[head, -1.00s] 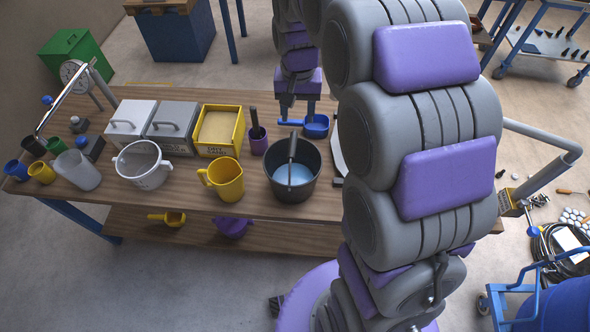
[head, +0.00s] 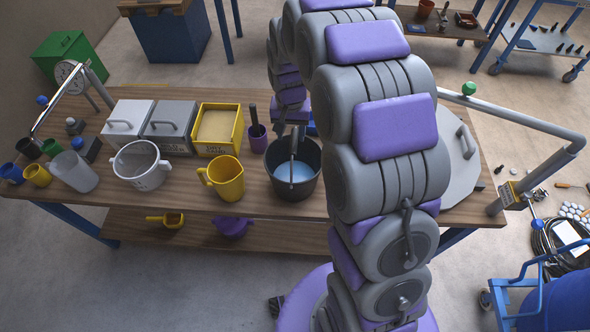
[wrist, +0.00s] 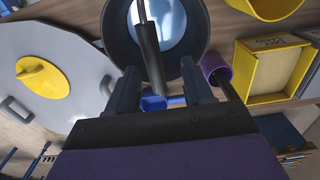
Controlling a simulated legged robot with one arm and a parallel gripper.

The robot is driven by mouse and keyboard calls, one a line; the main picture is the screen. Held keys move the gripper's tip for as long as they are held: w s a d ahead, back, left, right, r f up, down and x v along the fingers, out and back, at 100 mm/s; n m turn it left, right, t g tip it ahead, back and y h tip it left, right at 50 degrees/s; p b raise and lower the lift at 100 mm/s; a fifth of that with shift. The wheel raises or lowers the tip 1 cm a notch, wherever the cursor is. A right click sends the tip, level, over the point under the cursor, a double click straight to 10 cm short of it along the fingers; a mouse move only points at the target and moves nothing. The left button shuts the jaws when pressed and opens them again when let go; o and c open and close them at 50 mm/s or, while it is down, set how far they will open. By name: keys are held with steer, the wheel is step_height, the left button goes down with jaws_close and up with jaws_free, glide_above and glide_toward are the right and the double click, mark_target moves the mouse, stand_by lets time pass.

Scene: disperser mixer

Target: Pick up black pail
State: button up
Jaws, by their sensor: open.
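The black pail (head: 292,194) stands on the wooden table, with light blue liquid inside and its handle raised across the opening. My gripper (head: 289,127) is at the far side of the pail, partly hidden by my arm. In the wrist view my gripper (wrist: 161,75) is open, its two dark fingers pointing at the pail (wrist: 118,42). The pail's handle grip (wrist: 149,48) shows in the gap between the fingers. I cannot tell whether the fingers touch it.
A yellow jug (head: 223,180) and a purple cup (head: 258,140) stand close to the pail. A yellow bin (head: 238,130), a white bucket (head: 140,165) and a grey lid (head: 462,172) are also on the table. A small blue scoop (wrist: 153,103) lies below the fingers in the wrist view.

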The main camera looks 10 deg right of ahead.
mark_target(296, 139)
steer(key=f, duration=0.1)
steer(key=f+b, duration=0.1)
steer(key=f, duration=0.1)
steer(key=d+f, duration=0.1)
steer(key=shift+s+f, duration=0.25)
steer(key=shift+f, duration=0.15)
steer(key=shift+d+f, duration=0.15)
steer(key=shift+f, duration=0.35)
steer(key=shift+a, duration=0.7)
steer(key=shift+d+f, duration=0.2)
steer(key=shift+d, duration=0.35)
steer(key=shift+a, duration=0.15)
